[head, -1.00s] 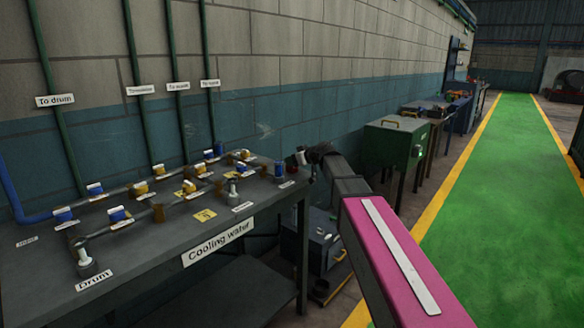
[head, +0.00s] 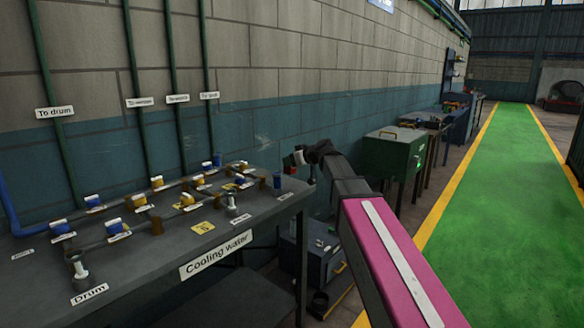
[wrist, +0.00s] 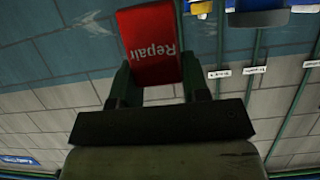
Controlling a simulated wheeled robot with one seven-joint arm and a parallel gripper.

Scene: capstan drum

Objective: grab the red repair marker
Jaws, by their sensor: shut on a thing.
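The red repair marker (wrist: 150,46), with the word "Repair" reading upside down, is between the two fingers of my gripper (wrist: 157,80) in the wrist view. The fingers are shut on its sides. In the head view my gripper (head: 300,158) is at the end of my arm, above the far right end of the cooling water table (head: 290,205). The marker shows there as a small dark red patch (head: 289,161), apart from the tabletop.
The table bears several valves with blue and yellow handles, pipes and labels. A green cabinet (head: 392,153) stands right of my arm, and a dark box (head: 318,250) is on the floor beside the table. The green walkway (head: 500,200) is clear.

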